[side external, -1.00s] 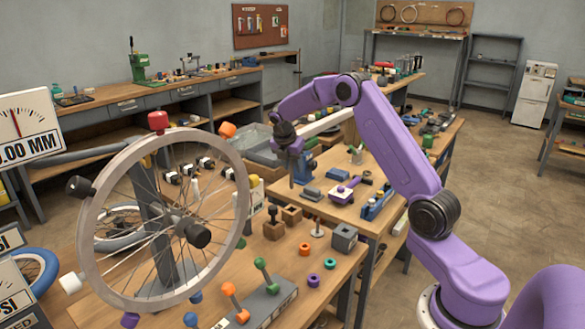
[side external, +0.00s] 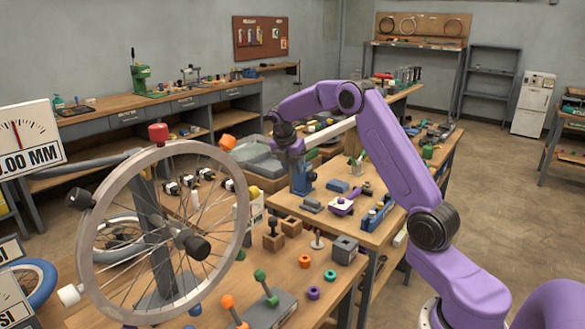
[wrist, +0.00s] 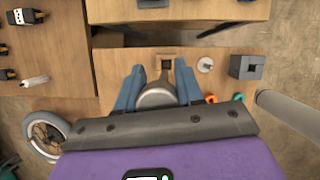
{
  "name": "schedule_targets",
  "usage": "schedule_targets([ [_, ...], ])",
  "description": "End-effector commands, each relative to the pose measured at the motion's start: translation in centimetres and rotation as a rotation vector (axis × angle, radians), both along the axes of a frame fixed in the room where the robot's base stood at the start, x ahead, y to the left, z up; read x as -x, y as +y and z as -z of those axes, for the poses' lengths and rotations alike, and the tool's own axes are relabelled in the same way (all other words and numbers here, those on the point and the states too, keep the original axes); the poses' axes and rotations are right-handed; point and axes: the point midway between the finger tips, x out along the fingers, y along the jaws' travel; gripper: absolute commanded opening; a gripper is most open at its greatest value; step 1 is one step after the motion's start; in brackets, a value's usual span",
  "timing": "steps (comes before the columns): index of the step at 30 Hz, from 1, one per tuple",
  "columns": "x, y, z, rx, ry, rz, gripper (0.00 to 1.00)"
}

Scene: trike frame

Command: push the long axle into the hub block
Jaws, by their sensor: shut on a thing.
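My gripper (side external: 291,150) hangs high over the benches in the side view. In the wrist view its blue fingers (wrist: 158,82) are on either side of a grey round-ended cylinder (wrist: 157,97), which I take to be the long axle; its length is mostly hidden. The grey block with a square opening, likely the hub block (side external: 343,257), stands on the front bench near its right edge. It also shows in the wrist view (wrist: 236,66), right of the fingers. The gripper is well above it and apart from it.
A large spoked wheel (side external: 95,262) stands at the left front. Wooden blocks (side external: 272,246), a small peg (side external: 317,242) and coloured rings (side external: 304,261) lie near the grey block.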

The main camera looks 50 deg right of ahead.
Motion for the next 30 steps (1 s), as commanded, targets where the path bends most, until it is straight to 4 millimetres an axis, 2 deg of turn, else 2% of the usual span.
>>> schedule_targets([
  [7,0.3,-0.1,0.0,0.000,0.000,0.009,0.03],
  [11,1.7,-0.3,0.2,0.000,0.002,0.048,0.03],
  [14,3.8,-0.5,0.5,-0.001,0.001,0.104,0.03],
  [30,17.9,0.0,2.8,0.000,0.000,0.447,0.03],
])
